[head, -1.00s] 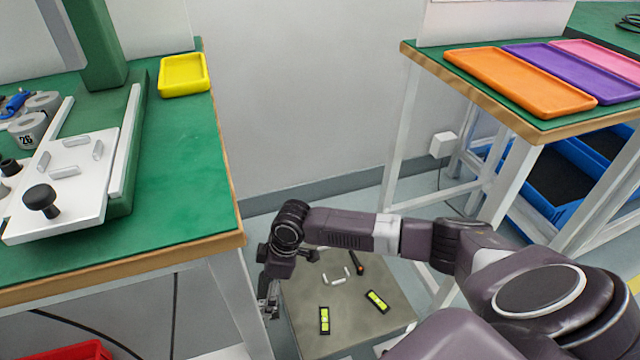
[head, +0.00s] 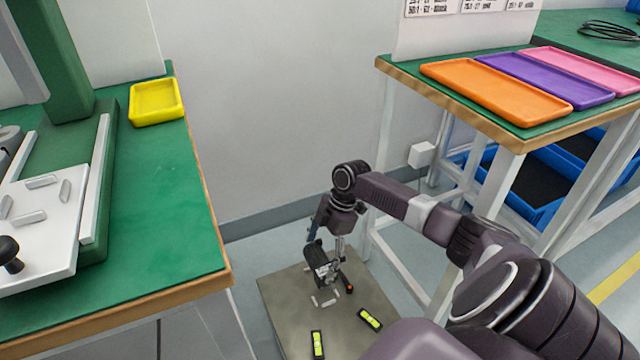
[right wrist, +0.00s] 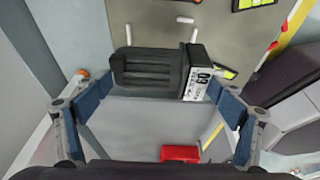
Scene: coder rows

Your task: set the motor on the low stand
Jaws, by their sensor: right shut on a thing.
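The motor is a dark ribbed block with a white label on one end, seen in the right wrist view (right wrist: 150,70) and small in the head view (head: 317,259). My right gripper (right wrist: 160,88) is shut on it, with blue-padded fingers at either side. In the head view the right gripper (head: 328,268) hangs over the back part of the low stand (head: 283,297), a grey-brown square top. Short white pegs (head: 323,302) stand on the top just in front of the motor. I cannot tell whether the motor touches the stand. My left gripper is not in view.
Two yellow-green levels (head: 318,344) (head: 370,318) lie near the stand's front and right. A dark tool with an orange end (head: 349,288) lies beside the gripper. A green bench (head: 165,200) is at left, another with coloured trays (head: 495,90) at right.

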